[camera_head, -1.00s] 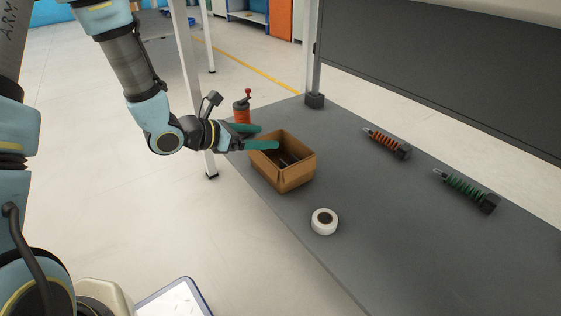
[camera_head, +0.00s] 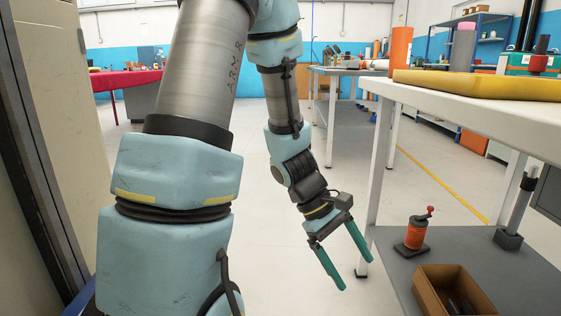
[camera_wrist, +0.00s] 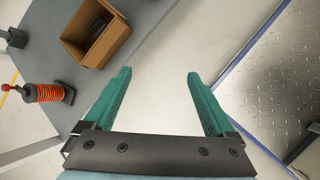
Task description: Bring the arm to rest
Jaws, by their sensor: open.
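My gripper (camera_head: 336,268) hangs below my arm over the bare floor, left of the table, with its two green fingers spread apart and nothing between them. In the wrist view the open fingers (camera_wrist: 158,85) point over pale floor. My arm is bent, with the forearm pointing down. The gripper is apart from the cardboard box (camera_head: 432,285) and from the table.
The box, with dark items in it, and an orange pump-like tool (camera_head: 416,236) stand on the grey lower shelf (camera_head: 385,262). The white upper tabletop (camera_head: 440,100) holds a yellow tray (camera_head: 480,84). A metal tread plate (camera_wrist: 275,90) lies right in the wrist view. Floor between is clear.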

